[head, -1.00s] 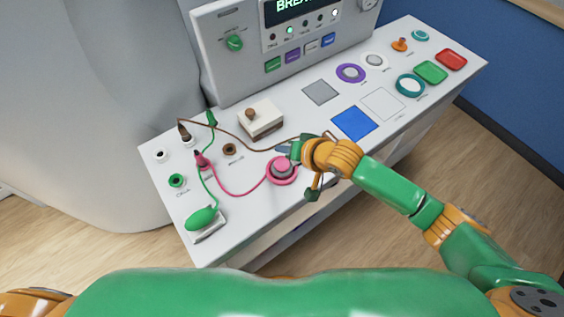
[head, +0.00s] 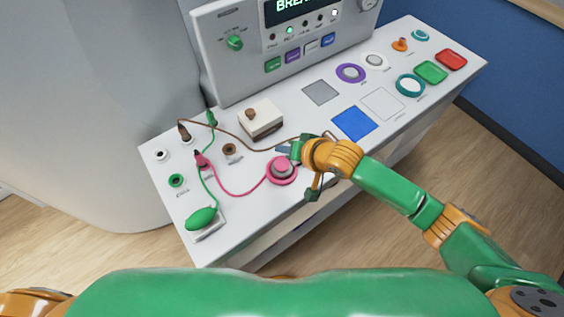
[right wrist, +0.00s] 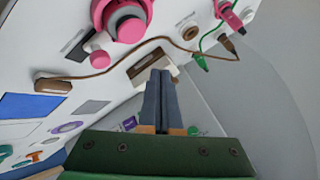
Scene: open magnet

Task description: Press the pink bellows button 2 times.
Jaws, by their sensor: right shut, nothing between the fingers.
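The pink bellows button (head: 282,170) sits on the white console top near its front edge, a round pink base with a raised middle. A pink cord runs from it to a pink plug (head: 202,161). My right gripper (head: 281,150) is at the button's far side; its hand covers part of the area right of the button. I cannot tell whether it touches the button. The right wrist view shows the blue-grey fingers (right wrist: 160,74) shut together and empty. A large pink ring-shaped part with a grey middle (right wrist: 126,22) is at the top there. My left gripper is not in view.
A cream block with a brown knob (head: 261,119) stands behind the button. A brown cord (head: 237,137) crosses the console behind it. A green bulb (head: 202,217) lies at the front left. A blue square (head: 354,123) and several buttons lie to the right.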

